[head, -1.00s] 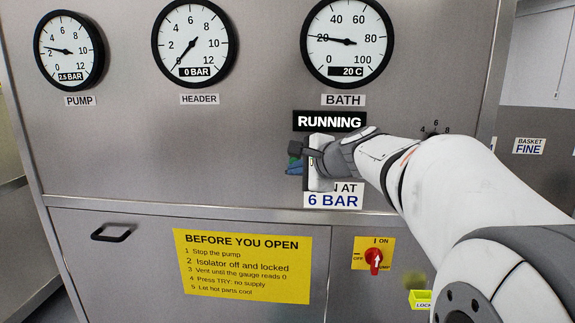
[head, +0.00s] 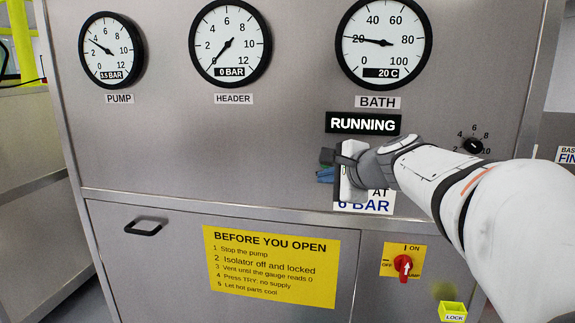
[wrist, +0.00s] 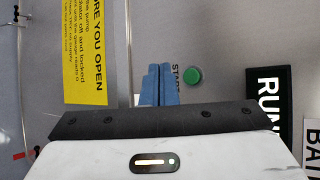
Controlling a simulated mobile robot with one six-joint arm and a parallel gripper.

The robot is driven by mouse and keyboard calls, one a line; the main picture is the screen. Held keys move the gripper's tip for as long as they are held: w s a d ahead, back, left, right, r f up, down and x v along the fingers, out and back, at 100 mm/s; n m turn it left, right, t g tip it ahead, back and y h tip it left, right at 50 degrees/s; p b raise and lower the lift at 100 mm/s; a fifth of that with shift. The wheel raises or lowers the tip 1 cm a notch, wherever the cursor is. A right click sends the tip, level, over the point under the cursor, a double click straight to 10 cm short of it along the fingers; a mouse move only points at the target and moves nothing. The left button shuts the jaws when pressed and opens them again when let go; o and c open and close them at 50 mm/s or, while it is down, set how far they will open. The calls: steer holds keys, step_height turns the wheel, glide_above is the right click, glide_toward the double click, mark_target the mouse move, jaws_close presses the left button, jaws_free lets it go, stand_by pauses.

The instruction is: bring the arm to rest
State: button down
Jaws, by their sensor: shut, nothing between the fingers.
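My gripper (head: 326,174) is in front of the steel panel, just below the RUNNING sign (head: 363,123). Its blue fingers are shut together and empty. In the wrist view the gripper (wrist: 159,84) points at the panel beside a green button (wrist: 192,75) with a START label. I cannot tell whether the fingertips touch the panel. My wrist hides part of the 6 BAR label (head: 378,205) and the button in the head view. My arm reaches in from the right.
The pump gauge (head: 112,49) reads 3.5 bar, the header gauge (head: 230,44) 0 bar, the bath gauge (head: 383,42) 20 C. A black dial (head: 473,146) is just above my forearm. A red isolator switch (head: 403,266) and a drawer-like handle (head: 143,228) are below.

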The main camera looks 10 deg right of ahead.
steer(key=s+f+n+g+h, duration=0.4)
steer(key=s+f+n+g, duration=0.5)
steer(key=s+f+n, duration=0.8)
steer(key=s+a+f, duration=0.1)
steer(key=s+f, duration=0.5)
steer(key=s, duration=0.2)
steer(key=shift+s+h, duration=0.25)
steer(key=shift+h, duration=0.15)
steer(key=shift+r, duration=0.1)
